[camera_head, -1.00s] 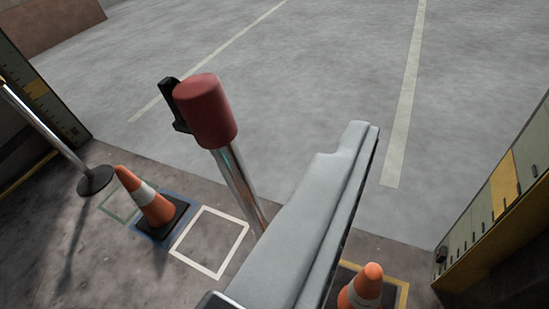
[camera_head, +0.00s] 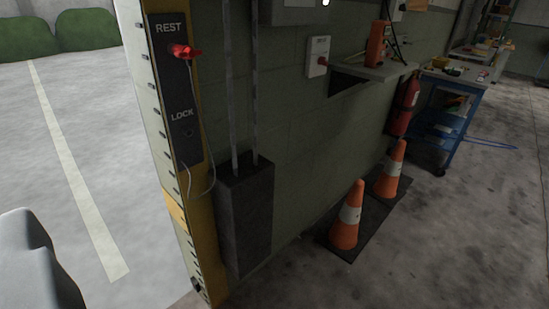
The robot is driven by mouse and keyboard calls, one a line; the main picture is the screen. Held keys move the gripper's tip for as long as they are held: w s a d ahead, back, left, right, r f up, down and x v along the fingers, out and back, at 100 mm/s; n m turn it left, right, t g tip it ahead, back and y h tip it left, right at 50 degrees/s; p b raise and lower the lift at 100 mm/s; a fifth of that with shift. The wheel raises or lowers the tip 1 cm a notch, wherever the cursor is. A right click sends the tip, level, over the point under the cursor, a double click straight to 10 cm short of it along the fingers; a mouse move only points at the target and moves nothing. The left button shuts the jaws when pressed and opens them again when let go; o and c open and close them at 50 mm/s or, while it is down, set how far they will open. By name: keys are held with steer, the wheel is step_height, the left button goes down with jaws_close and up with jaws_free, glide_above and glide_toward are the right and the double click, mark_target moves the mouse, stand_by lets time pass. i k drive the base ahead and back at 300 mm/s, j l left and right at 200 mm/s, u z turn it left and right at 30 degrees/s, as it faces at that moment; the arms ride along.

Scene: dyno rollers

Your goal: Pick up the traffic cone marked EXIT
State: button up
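Two orange traffic cones with white bands stand upright on a dark mat at the foot of the wall, right of centre. The nearer cone (camera_head: 350,209) is to the left of the farther cone (camera_head: 391,170). No EXIT marking can be read on either, so I cannot tell which one bears it. My gripper is not in view.
A yellow-edged post with a REST and LOCK panel (camera_head: 174,88) and a dark box (camera_head: 246,215) stand left of the cones. A blue cart (camera_head: 446,115) and red extinguisher (camera_head: 405,102) are behind them. Bare floor lies to the right. A pale grey shape (camera_head: 36,265) fills the lower left.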

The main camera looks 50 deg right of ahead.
mark_target(342, 236)
steer(key=z, duration=1.95)
